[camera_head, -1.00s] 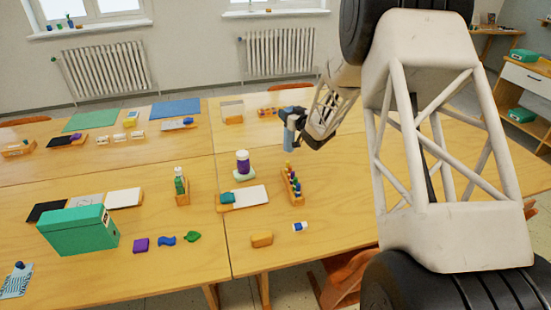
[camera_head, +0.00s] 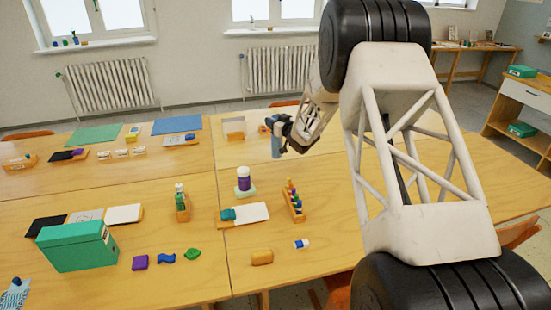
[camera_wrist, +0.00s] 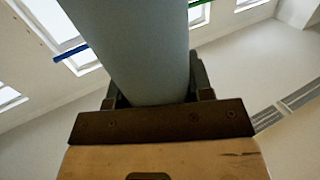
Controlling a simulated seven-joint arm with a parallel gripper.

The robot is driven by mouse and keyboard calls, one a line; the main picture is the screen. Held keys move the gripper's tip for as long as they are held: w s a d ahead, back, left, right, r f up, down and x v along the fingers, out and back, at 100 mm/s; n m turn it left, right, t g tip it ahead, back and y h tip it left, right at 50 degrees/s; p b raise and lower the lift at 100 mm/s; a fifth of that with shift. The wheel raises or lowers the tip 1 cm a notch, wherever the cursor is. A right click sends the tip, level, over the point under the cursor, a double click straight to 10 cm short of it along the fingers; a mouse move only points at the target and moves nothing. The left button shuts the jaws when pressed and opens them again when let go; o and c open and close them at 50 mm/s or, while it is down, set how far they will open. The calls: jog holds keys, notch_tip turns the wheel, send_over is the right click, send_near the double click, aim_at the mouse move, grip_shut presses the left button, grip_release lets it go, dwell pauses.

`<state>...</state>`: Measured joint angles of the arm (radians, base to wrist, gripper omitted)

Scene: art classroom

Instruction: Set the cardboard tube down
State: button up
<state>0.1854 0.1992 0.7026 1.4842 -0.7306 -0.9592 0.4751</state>
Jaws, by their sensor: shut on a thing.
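My gripper (camera_head: 281,127) is shut on the blue-grey cardboard tube (camera_head: 276,148), over the rear part of the right-hand table. The tube points downward, close to upright, below the jaws. I cannot tell whether its lower end touches the table. In the wrist view the tube (camera_wrist: 140,45) fills the upper middle, running up from between the fingers (camera_wrist: 150,92). Its far end is out of that view.
A wooden box (camera_head: 234,128) stands left of the tube. Nearer are a purple-labelled jar (camera_head: 243,180), a rack of coloured bottles (camera_head: 294,202) and a white-and-wood board (camera_head: 254,214). The tabletop (camera_head: 350,185) right of the rack is clear.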

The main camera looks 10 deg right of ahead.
jog(key=shift+f, duration=2.8)
jog(key=shift+f, duration=1.95)
jog(key=o, duration=1.1)
jog(key=v, duration=1.2)
